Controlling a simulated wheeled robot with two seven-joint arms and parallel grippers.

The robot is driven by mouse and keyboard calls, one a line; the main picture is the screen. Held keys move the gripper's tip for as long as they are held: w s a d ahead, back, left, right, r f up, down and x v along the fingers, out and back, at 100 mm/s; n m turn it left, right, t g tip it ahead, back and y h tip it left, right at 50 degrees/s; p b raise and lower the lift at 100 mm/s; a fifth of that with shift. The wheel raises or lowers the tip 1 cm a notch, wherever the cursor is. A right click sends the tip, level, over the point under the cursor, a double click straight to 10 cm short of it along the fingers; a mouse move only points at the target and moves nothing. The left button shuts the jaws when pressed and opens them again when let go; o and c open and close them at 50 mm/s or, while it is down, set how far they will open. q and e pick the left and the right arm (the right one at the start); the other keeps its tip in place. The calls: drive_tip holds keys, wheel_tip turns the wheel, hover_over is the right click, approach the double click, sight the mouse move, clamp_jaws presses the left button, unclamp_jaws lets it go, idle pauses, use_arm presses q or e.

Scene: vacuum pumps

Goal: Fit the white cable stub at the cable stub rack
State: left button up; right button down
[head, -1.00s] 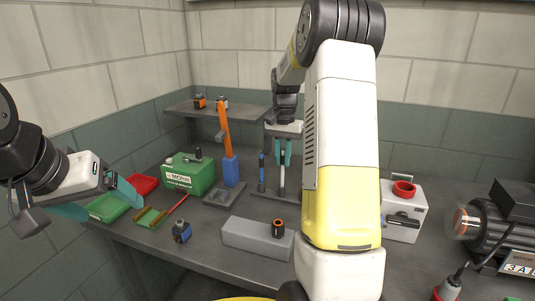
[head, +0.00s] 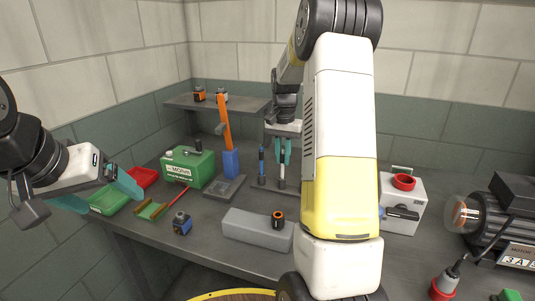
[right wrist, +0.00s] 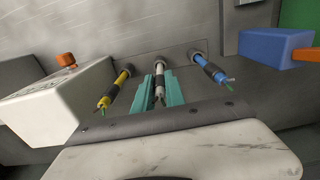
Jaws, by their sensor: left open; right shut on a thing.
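The white cable stub (right wrist: 159,85) stands in the middle of a row of three at the cable stub rack (right wrist: 140,62). My right gripper (right wrist: 158,88) is shut on it, one teal finger on each side. Its lower end meets the middle socket; I cannot tell how deep it sits. In the head view the right gripper (head: 282,152) points straight down and the white stub (head: 282,177) shows below its fingers, upright. My left gripper (head: 100,194) is open and empty at the left, near the green tray.
A yellow stub (right wrist: 116,87) and a blue stub (right wrist: 209,68) stand close on either side of the white one. A white box (head: 403,218) with a red ring is right of my arm. A grey block (head: 257,229) lies in front, and a green case (head: 188,168) stands left.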

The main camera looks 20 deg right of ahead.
drive_tip(key=shift+f, duration=0.15)
drive_tip(key=c, duration=1.3)
unclamp_jaws()
drive_tip(key=shift+r, duration=3.9)
drive_tip(key=shift+r, duration=0.1)
